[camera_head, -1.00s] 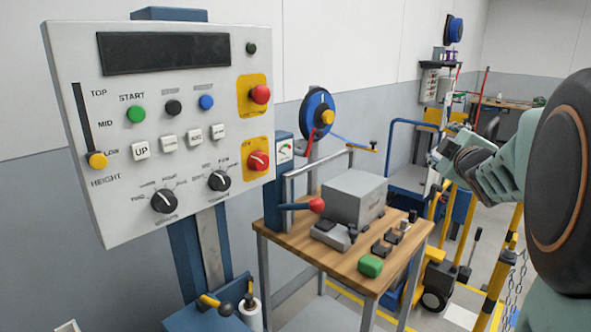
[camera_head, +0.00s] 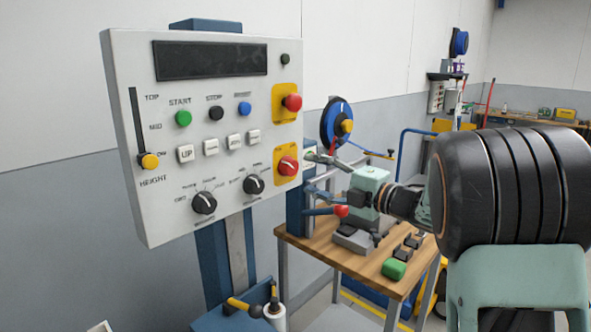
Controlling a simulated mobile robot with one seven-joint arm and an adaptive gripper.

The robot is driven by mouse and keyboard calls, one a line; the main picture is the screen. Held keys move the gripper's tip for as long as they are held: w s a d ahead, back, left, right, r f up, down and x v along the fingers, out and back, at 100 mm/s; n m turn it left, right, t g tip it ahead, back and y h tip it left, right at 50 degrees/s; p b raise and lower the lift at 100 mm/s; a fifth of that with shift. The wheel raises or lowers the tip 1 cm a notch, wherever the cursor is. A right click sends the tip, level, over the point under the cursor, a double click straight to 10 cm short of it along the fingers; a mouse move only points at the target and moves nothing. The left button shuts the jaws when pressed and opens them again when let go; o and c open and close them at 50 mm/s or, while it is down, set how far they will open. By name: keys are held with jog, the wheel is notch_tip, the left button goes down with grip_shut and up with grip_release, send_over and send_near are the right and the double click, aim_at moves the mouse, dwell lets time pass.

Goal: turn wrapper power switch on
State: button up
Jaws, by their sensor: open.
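The wrapper control panel (camera_head: 222,180) is a white box on a blue post, left of centre. A red rotary switch (camera_head: 288,166) on a yellow plate sits low on its right side; I take it for the power switch. Its printed markings are too small to read. My gripper (camera_head: 312,173) is open and empty, just right of the panel's edge, with its fingers pointing left toward the red switch. The fingers look apart from the knob, but depth is hard to judge. A red mushroom button (camera_head: 293,102) on another yellow plate is above the switch.
The panel also carries a green start button (camera_head: 183,118), a blue button (camera_head: 244,108), two black dials and a yellow-knobbed height slider (camera_head: 149,161). A wooden table (camera_head: 345,262) with a green block (camera_head: 394,269) and a red-knobbed lever (camera_head: 340,211) stands below my gripper.

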aim_at(293, 168)
jog(key=x, duration=0.6)
jog(key=shift+w+a, duration=0.1)
jog(key=shift+a, duration=0.1)
jog(key=shift+c, duration=0.2)
jog(key=c, duration=1.1)
